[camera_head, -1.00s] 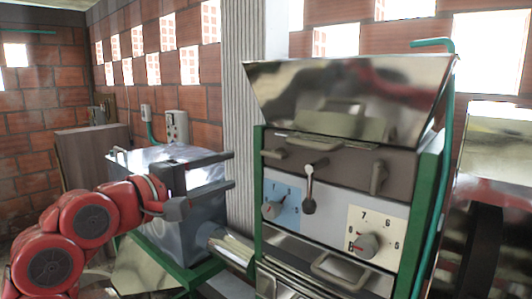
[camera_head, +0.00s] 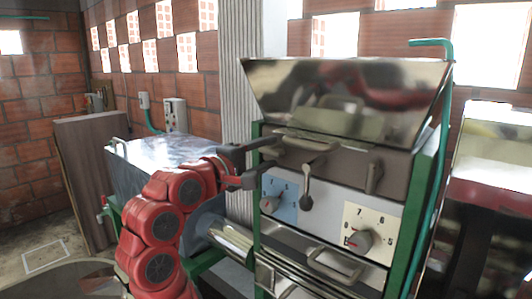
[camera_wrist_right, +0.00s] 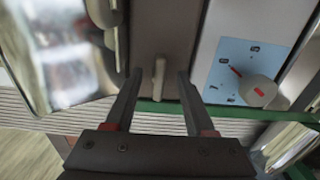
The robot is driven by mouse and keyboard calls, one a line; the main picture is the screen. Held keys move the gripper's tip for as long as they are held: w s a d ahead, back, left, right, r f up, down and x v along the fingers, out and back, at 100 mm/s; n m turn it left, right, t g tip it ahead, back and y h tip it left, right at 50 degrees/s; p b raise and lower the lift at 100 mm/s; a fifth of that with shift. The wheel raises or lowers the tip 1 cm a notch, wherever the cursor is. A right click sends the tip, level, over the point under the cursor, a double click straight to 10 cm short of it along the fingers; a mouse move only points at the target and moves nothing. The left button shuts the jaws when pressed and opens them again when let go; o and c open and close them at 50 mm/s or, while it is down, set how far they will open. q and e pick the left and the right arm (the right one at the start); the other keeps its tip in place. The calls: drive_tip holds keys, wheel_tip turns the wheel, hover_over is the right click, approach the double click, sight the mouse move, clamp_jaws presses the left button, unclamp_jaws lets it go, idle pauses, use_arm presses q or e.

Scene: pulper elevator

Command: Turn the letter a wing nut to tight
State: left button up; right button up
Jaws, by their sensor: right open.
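A grey wing nut (camera_head: 273,152) is on the dark upper panel of the green-framed machine, at its left side; no letter is legible on it. In the right wrist view this wing nut (camera_wrist_right: 159,79) stands between the two fingertips, with a gap on each side. A second wing nut (camera_head: 375,177) is on the right of the same panel. My right gripper (camera_head: 266,162) is open at the left wing nut, its fingers pointing at the panel. My left gripper is not in view.
Below are a blue dial (camera_head: 280,203) and a cream dial (camera_head: 358,241). A shiny metal hopper (camera_head: 350,100) overhangs the panel. A metal box (camera_head: 150,155) stands to the left.

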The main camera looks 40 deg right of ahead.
clamp_jaws()
drive_tip(key=shift+f, duration=0.15)
drive_tip(key=m+b, duration=0.3)
drive_tip(key=m, duration=0.3)
drive_tip(key=m+b, duration=0.1)
drive_tip(key=m, duration=1)
drive_tip(key=shift+w+m+b, duration=0.15)
drive_tip(key=shift+m+b, duration=0.25)
idle(0.5)
unclamp_jaws()
